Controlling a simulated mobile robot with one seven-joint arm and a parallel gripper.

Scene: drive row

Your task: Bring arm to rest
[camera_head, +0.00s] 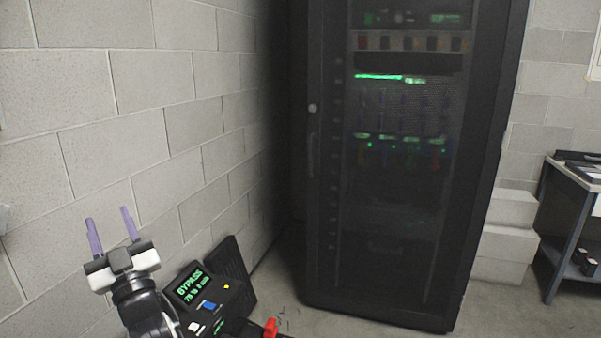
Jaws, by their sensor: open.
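My gripper (110,224) is at the lower left, with its two purple fingers pointing up and standing apart. It is open and nothing shows between the fingers. The white and black gripper body and part of my arm show below it. The gripper is in front of the block wall, to the left of a small black panel. The rest of my arm is cut off by the bottom edge.
A black panel (215,303) with a green "BYPASS" screen is just right of my gripper. A tall dark server rack (400,220) with green lights fills the middle. A table (568,187) and stacked grey blocks (505,240) stand at right. Bare floor shows between them.

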